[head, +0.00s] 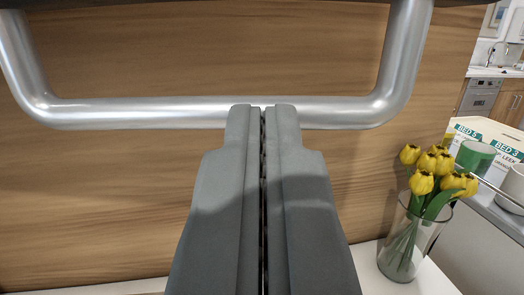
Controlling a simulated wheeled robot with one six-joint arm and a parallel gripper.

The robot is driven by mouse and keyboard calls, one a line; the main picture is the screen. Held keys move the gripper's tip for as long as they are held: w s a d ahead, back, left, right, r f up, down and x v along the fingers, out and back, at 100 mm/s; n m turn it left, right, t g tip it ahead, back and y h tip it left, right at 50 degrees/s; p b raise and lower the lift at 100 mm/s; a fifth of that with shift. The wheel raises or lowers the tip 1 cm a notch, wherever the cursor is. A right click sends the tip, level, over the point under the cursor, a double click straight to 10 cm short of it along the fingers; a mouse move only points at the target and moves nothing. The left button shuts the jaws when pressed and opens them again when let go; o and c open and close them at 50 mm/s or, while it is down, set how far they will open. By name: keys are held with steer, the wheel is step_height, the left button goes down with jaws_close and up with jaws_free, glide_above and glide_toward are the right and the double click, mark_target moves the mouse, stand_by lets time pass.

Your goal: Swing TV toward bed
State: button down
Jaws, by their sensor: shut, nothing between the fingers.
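A silver U-shaped bar (150,112) hangs across the upper part of the head view. Its two arms rise to a dark edge (250,3) at the very top, which may be the underside of the TV. No TV screen shows. My gripper (262,108) is in the middle, with its two grey fingers together and nothing between them. The bed is not in view.
A wood-grain panel (100,210) fills the background. At the lower right, a glass vase of yellow tulips (402,245) stands on a white surface. Beyond it are labelled boxes (480,132), a green cup (474,158) and a kitchen counter.

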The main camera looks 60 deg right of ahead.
steer(key=shift+t, duration=0.4)
steer(key=x, duration=0.5)
steer(key=shift+s+d+f, duration=0.15)
steer(key=shift+d+f, duration=0.1)
steer(key=shift+d, duration=0.35)
